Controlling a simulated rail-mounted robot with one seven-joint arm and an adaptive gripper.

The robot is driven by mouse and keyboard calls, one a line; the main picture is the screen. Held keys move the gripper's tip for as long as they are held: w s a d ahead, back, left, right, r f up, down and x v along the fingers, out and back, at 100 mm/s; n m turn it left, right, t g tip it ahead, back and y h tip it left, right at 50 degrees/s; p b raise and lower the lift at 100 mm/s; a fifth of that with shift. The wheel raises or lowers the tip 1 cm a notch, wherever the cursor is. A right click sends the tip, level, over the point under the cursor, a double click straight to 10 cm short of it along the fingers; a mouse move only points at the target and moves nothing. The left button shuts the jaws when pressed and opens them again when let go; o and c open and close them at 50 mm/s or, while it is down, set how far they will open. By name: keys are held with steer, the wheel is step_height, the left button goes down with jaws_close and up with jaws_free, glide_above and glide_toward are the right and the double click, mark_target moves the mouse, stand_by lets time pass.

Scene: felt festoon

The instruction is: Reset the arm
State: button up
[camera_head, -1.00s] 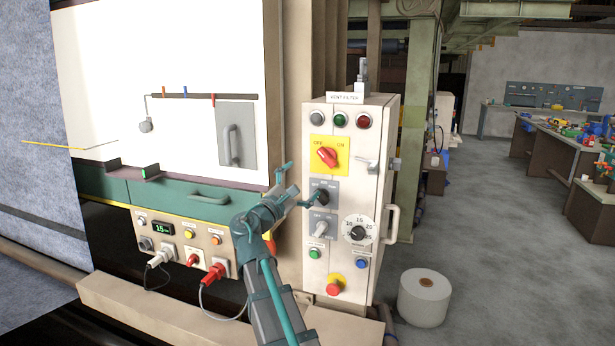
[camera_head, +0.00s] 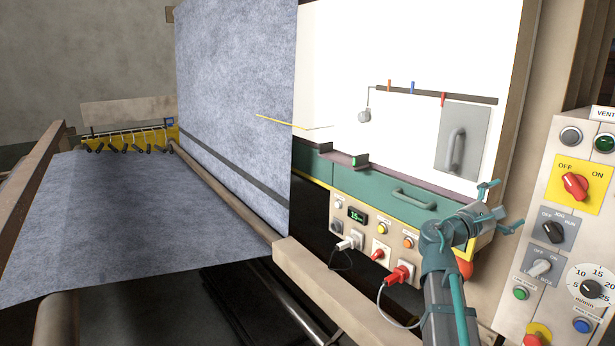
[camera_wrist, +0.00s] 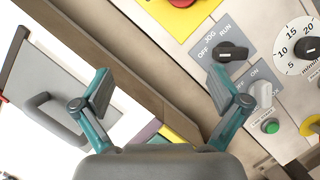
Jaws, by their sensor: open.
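My gripper (camera_head: 503,207) is open and empty, in front of the machine and to the left of the control cabinet (camera_head: 520,290). In the wrist view its two teal fingers are spread wide, with nothing between them (camera_wrist: 160,85). The black OFF/JOG/RUN knob (camera_head: 552,232) is to the right of the fingers. It also shows in the wrist view (camera_wrist: 232,51), just beyond the right finger and apart from it as far as I can see.
The cabinet also has a red OFF/ON switch (camera_head: 574,187), a grey switch (camera_head: 540,268) and a dial (camera_head: 591,289). A socket panel (camera_head: 363,226) with plugs sits left of my arm. Felt (camera_head: 120,215) lies far left. A handled grey door (camera_head: 462,140) stands behind the gripper.

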steer(key=a+f+m+g+y, duration=0.1)
steer(key=a+f+m+y, duration=0.2)
steer(key=f, duration=1.2)
steer(key=a+f+m+y, duration=0.1)
steer(key=a+f+y, duration=0.35)
steer(key=f, duration=1.05)
steer(key=s+a+f+m+g+y, duration=0.1)
steer(key=s+a+f+m+y, duration=0.2)
steer(key=f, duration=0.4)
steer(key=s+a+f+g+y, duration=0.1)
steer(key=s+a+f+y, duration=0.1)
steer(key=a+f, duration=0.5)
steer(key=s+a+f+m+g+y, duration=0.1)
steer(key=s+a+f+m+y, duration=0.15)
steer(key=f, duration=0.55)
steer(key=s+a+f+m+g+y, duration=0.3)
steer(key=s+a+f+y, duration=0.2)
steer(key=s+a+f, duration=0.5)
steer(key=s+f+g, duration=0.2)
steer(key=s+f, duration=0.3)
steer(key=s, duration=0.4)
steer(key=s+f+g, duration=0.2)
steer(key=s+f, duration=0.4)
steer(key=s, duration=0.3)
steer(key=s+f+g, duration=0.2)
steer(key=s+f, duration=0.3)
steer(key=s, duration=0.5)
steer(key=shift+a+f+g, duration=0.3)
steer(key=shift+a, duration=0.15)
